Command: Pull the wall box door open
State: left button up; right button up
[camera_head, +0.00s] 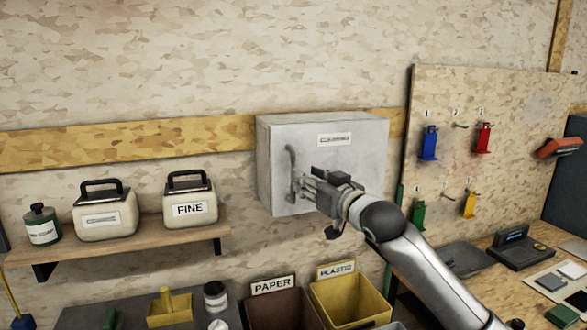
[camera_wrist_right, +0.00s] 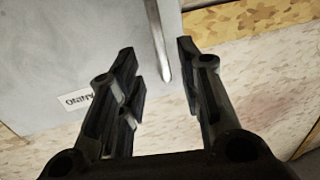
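The grey wall box (camera_head: 350,155) is mounted on the chipboard wall, and its door looks closed. A vertical bar handle (camera_head: 291,165) is on the door's left side, and a small label sits near its top. My right gripper (camera_head: 302,186) is at the lower part of the handle. In the right wrist view my right gripper (camera_wrist_right: 160,85) is open, with the handle (camera_wrist_right: 158,45) reaching in between its fingers, apart from both. The box door (camera_wrist_right: 90,60) fills the upper left there. My left gripper is not in view.
A shelf (camera_head: 130,248) left of the box holds two white canisters (camera_head: 190,198) and a bottle (camera_head: 42,226). Paper and plastic bins (camera_head: 350,300) stand below the box. A pegboard panel (camera_head: 480,110) with coloured hanging items is at right, above a workbench (camera_head: 480,290).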

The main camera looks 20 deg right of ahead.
jog(key=p, duration=0.2)
send_over(293, 202)
jog(key=shift+w+d+p, duration=0.15)
jog(key=shift+w+p, duration=0.15)
jog(key=shift+c, duration=0.3)
grip_shut()
